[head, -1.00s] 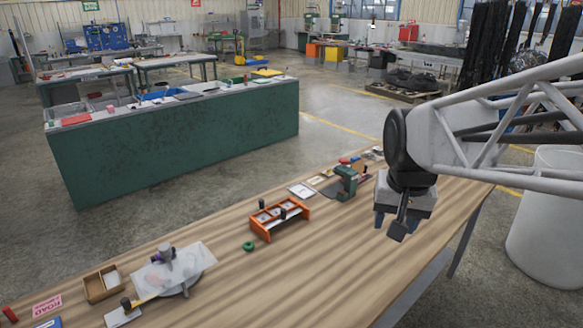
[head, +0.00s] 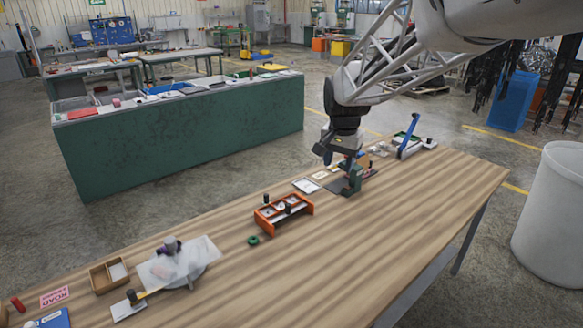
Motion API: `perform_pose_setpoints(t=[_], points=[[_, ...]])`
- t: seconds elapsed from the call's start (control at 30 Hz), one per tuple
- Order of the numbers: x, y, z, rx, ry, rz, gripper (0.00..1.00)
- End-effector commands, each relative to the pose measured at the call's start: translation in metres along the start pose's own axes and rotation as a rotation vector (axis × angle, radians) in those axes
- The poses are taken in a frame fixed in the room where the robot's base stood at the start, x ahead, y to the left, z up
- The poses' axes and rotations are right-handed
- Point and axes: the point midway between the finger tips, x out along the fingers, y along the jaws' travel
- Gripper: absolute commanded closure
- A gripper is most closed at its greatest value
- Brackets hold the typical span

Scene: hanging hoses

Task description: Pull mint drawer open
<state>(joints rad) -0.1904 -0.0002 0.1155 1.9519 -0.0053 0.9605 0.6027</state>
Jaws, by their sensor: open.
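I cannot make out a mint drawer in the head view. My gripper (head: 338,152) points down over the back part of the wooden table, in front of or close above a small dark green press (head: 353,181). It overlaps the press in the picture, and I cannot tell whether they touch. The jaws are open, with nothing visible between them; the fingers are small and dark here.
On the wooden table (head: 400,215) stand an orange rack (head: 268,220), a green ring (head: 253,240), a blue-handled tool (head: 408,137), a wooden box (head: 96,281) and a round device (head: 180,264). The table's right end is clear. A white barrel (head: 552,215) stands beyond it.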

Motion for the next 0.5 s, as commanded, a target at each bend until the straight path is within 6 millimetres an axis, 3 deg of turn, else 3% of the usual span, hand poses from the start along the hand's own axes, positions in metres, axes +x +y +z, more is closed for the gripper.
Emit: perform_pose_setpoints(t=[0.5], points=[[0.068,-0.109,-0.066,0.123,-0.035,0.019,0.50]])
